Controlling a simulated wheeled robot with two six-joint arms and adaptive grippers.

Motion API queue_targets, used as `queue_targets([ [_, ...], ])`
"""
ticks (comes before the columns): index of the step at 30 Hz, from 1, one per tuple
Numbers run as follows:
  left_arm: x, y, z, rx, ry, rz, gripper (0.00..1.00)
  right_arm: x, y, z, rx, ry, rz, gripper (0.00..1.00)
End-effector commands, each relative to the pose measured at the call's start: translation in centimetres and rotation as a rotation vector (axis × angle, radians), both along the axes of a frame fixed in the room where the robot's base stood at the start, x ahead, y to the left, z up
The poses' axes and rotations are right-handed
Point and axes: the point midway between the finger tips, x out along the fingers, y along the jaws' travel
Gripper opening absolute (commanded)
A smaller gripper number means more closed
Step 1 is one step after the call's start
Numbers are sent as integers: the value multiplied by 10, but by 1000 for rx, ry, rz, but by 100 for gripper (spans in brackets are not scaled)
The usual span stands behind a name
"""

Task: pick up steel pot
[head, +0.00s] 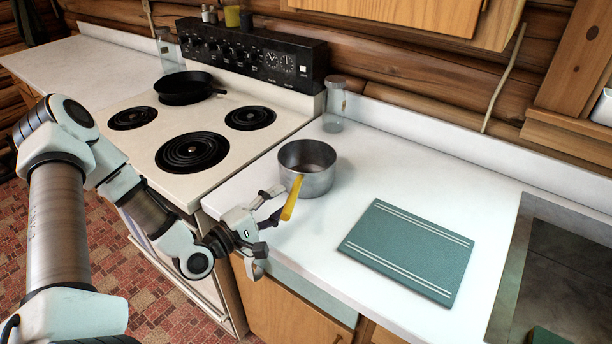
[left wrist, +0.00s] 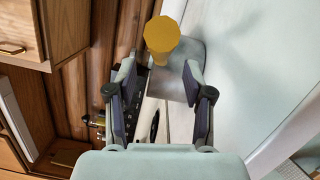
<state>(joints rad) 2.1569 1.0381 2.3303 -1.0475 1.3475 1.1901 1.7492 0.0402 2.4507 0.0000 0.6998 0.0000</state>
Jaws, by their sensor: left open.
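The steel pot (head: 308,167) stands upright on the white counter, just right of the stove. Its yellow handle (head: 292,197) points toward the front edge of the counter. My left gripper (head: 271,206) is at the handle, with its fingers open and the handle close to the fingertips. In the left wrist view the yellow handle end (left wrist: 162,36) shows between and just beyond the two spread fingertips, with the grey pot side (left wrist: 180,65) behind it. I cannot tell whether a finger touches the handle. My right gripper is not in view.
A green cutting board (head: 408,250) lies right of the pot, and a sink (head: 550,275) is at the far right. A glass jar (head: 334,105) stands behind the pot. The stove (head: 235,90) holds a black skillet (head: 186,87). The counter between pot and board is clear.

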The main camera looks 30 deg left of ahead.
Motion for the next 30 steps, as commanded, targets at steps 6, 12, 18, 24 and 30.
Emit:
queue_targets([
  [6, 27, -9, 5, 8, 0, -7, 52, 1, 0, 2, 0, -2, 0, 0],
  [12, 49, -13, 6, 3, 1, -2, 52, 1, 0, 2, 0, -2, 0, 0],
  [18, 50, -13, 6, 1, 2, 0, 52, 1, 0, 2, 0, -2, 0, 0],
  [24, 49, -13, 6, 1, 2, 0, 0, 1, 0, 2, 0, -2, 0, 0],
  [30, 49, -13, 7, 3, -2, -1, 0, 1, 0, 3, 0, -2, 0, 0],
])
